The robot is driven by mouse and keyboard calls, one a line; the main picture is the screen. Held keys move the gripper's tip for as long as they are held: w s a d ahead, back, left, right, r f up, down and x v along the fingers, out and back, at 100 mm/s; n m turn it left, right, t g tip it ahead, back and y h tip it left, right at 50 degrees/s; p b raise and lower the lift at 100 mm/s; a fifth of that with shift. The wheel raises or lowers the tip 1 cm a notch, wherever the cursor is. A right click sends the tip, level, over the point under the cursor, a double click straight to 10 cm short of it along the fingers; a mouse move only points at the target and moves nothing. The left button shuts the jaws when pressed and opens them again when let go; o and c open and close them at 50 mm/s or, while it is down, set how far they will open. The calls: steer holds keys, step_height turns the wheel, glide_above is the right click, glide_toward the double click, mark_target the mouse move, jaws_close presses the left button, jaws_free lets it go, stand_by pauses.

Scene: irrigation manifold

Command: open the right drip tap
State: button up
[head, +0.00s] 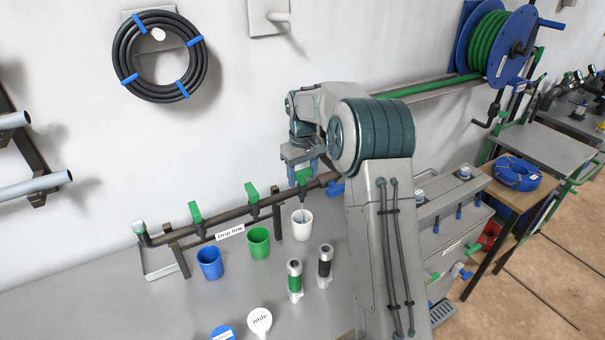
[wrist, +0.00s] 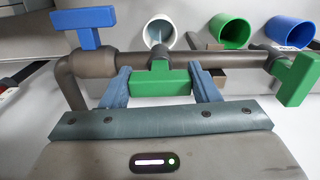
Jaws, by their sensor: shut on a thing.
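The drip line is a dark pipe (head: 232,222) along the wall with green taps on it. The right drip tap (head: 303,177) is at my gripper (head: 301,163). In the wrist view, my gripper (wrist: 160,72) is shut on the right tap's green handle (wrist: 160,85), one finger at each end. That handle's bar lies along the pipe. The middle tap's handle (wrist: 297,80) stands crosswise to the pipe. A white cup (head: 302,226) is below the right tap. A pale streak shows at the cup in both views; I cannot tell surely whether it is water.
The middle tap (head: 252,194) and left tap (head: 195,212) are free, with a green cup (head: 258,244) and a blue cup (head: 210,264) below. A blue-handled valve (wrist: 85,22) sits close beside my gripper. Two small cylinders (head: 295,280) (head: 325,266) stand on the bench.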

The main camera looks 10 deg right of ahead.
steer(key=shift+r, duration=0.1)
stand_by(0.3)
steer(key=o, duration=1)
steer(key=shift+d, duration=0.1)
step_height(320, 180, up, 14)
steer(key=shift+f+b, duration=0.1)
steer(key=shift+b, duration=0.35)
steer(key=shift+s, duration=0.1)
